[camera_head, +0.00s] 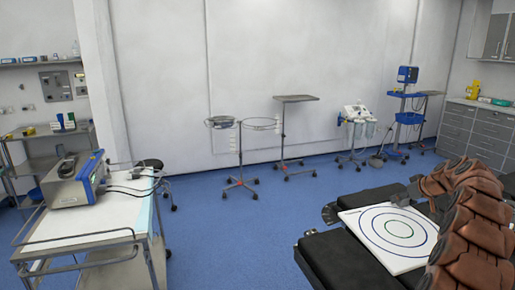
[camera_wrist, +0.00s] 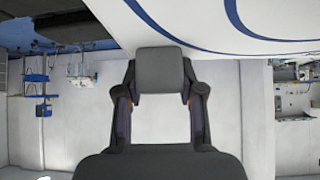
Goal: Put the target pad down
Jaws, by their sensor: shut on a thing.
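The target pad (camera_head: 375,232) is a flat white square with a green ring inside dark blue rings. In the head view it shows over the black operating table (camera_head: 338,262); I cannot tell whether it touches the table. Its white face with blue ring parts also fills the top of the wrist view (camera_wrist: 205,18). My gripper (camera_wrist: 160,68) is shut on the pad, with its dark fingertip overlapping the pad's near edge. The pad's far side is out of the wrist view, and its right corner is partly hidden in the head view.
A white trolley (camera_head: 85,252) with a grey device (camera_head: 72,182) stands at left. Wheeled stands line the back wall. Blue floor (camera_head: 235,235) is clear between trolley and operating table.

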